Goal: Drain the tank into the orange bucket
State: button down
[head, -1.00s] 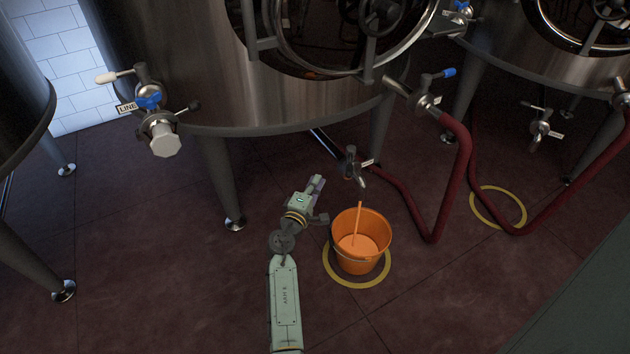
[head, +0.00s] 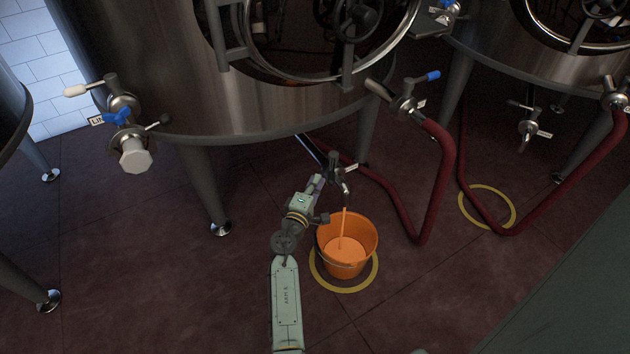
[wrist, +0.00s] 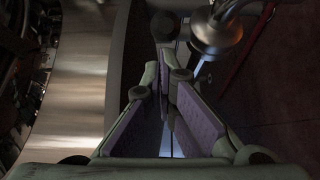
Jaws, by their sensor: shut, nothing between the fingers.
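The steel tank (head: 265,105) stands on legs at the centre of the head view. Its low drain valve (head: 338,173) is open, and an orange stream (head: 343,222) falls from its spout into the orange bucket (head: 329,254). Orange liquid lies inside the bucket, which stands upright on a yellow floor ring (head: 372,277). My gripper (head: 317,180) is just left of the drain valve, above and left of the bucket. In the wrist view my gripper (wrist: 166,62) has its fingertips together with nothing held, and a metal fitting (wrist: 218,36) shows close by at upper right.
A capped valve (head: 134,150) sticks out at the tank's left. A blue-handled valve (head: 407,103) with a dark red hose (head: 447,170) is on its right. Another hose (head: 540,222) crosses a second floor ring (head: 487,190).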

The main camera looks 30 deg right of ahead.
aim_at(330, 184)
dwell(0.3)
jog(key=shift+s+d, duration=0.15)
jog(key=shift+s, duration=0.2)
jog(key=shift+s+d, duration=0.2)
jog(key=shift+s, duration=0.05)
jog(key=shift+s+d+b, duration=0.5)
jog(key=shift+s+d, duration=0.4)
jog(key=shift+s, duration=0.1)
jog(key=shift+s+d, duration=0.45)
jog(key=shift+d, duration=0.2)
jog(key=shift+s+d, duration=0.45)
jog(key=shift+d, duration=0.15)
jog(key=shift+r, duration=0.1)
